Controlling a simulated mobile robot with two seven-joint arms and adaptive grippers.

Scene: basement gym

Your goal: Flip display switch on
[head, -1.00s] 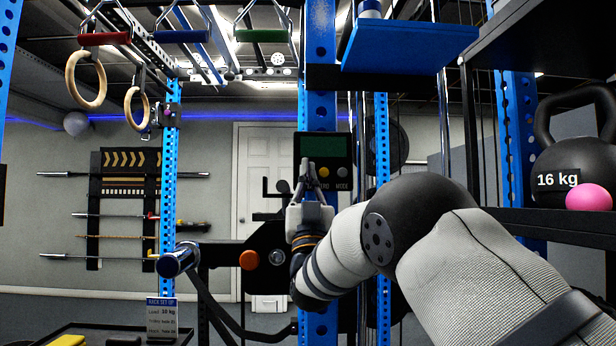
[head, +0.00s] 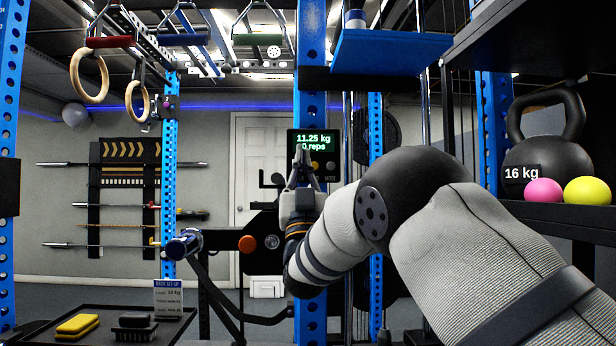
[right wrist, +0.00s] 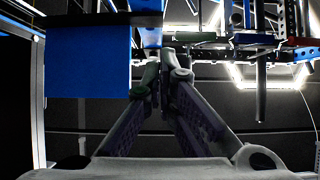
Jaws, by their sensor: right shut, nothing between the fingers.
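The display (head: 315,141) is a small dark box on the blue rack upright. Its screen is lit and reads 11.25 kg, with a second line of reps partly covered. A yellow button (head: 314,165) and a darker reddish one beside it show below the screen. My right gripper (head: 301,152) is shut and empty, pointing up in front of the display's lower left part. It hides that corner and whatever switch is there; I cannot tell whether it touches. The right wrist view shows its fingers (right wrist: 168,62) closed together at the tips. My left gripper is not in view.
A blue shelf (head: 390,50) juts out above the display. At right a shelf holds a 16 kg kettlebell (head: 545,140), a pink ball (head: 543,190) and a yellow ball (head: 587,191). A dark tray (head: 40,335) with brushes and a sign stands at lower left.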

